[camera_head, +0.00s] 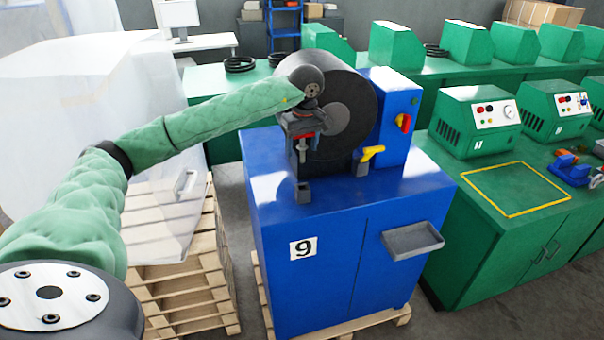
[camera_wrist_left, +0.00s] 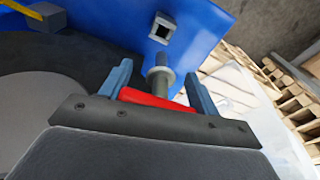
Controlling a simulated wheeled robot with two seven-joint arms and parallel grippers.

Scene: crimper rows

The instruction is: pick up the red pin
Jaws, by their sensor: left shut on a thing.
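The red pin has a red handle that shows between the fingers in the left wrist view (camera_wrist_left: 150,99), with a grey shaft standing out past the fingertips. In the head view a little of its red (camera_head: 303,139) shows under the gripper. My left gripper (camera_head: 303,150) is in front of the large dark disc of the blue machine, with its fingers pointing down. In the left wrist view the gripper (camera_wrist_left: 158,84) is shut on the red handle, one blue-grey finger on each side. A small square socket (camera_head: 303,193) sits below on the blue top, apart from the shaft.
The blue machine (camera_head: 290,285) numbered 9 has a dark disc (camera_head: 357,100), a yellow lever (camera_head: 371,153) and a grey tray (camera_head: 412,240). Green benches stand at the right and back. Wooden pallets (camera_head: 190,310) and a wrapped stack (camera_head: 75,100) are at the left.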

